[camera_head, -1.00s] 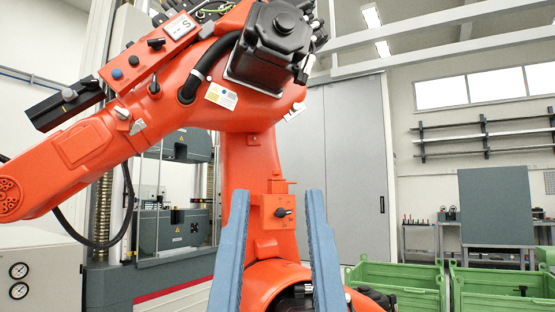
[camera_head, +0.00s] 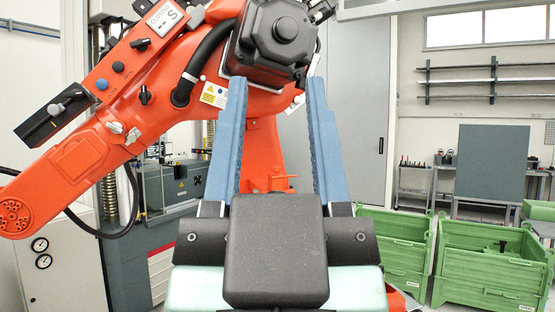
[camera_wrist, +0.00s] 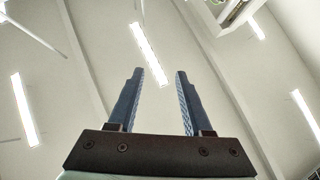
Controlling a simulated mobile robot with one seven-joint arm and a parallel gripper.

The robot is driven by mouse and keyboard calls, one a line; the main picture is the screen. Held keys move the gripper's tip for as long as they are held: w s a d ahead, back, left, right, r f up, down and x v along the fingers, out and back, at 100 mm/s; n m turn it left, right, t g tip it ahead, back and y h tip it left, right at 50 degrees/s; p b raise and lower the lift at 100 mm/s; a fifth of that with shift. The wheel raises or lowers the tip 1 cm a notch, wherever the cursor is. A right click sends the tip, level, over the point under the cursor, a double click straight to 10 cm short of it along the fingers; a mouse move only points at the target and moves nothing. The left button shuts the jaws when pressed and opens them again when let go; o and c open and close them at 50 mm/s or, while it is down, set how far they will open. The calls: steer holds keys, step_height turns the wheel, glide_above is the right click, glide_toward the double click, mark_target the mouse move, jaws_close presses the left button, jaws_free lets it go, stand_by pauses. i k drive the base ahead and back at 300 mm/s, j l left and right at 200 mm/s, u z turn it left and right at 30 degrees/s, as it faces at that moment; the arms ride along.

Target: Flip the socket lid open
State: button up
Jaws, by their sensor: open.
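My gripper (camera_head: 277,84) is open and empty, with its two blue fingers pointing up in the head view. It also shows in the wrist view (camera_wrist: 158,73), with only ceiling beyond it. I cannot make out a socket lid for certain in either view. A large orange industrial robot (camera_head: 78,155) stands ahead of my gripper. The orange box with a black knob low on its column is hidden now behind my gripper's dark body. Only an orange edge (camera_head: 268,185) shows there between my fingers.
The orange robot's black motor housing (camera_head: 283,35) is behind my fingertips. A grey testing machine (camera_head: 172,188) stands behind on the left, with a white cabinet with gauges (camera_head: 40,262) at far left. Green crates (camera_head: 400,250) (camera_head: 490,262) stand at right. Ceiling lights (camera_wrist: 150,52) fill the wrist view.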

mark_target(276, 169)
steer(key=i+j+z, duration=0.15)
steer(key=i+j, duration=0.2)
steer(key=i, duration=0.3)
steer(key=i+j+z, duration=0.1)
steer(key=i+j, duration=0.35)
steer(key=i, duration=0.25)
steer(key=i+j+z, duration=0.15)
steer(key=i+j, duration=0.35)
steer(key=i, duration=0.1)
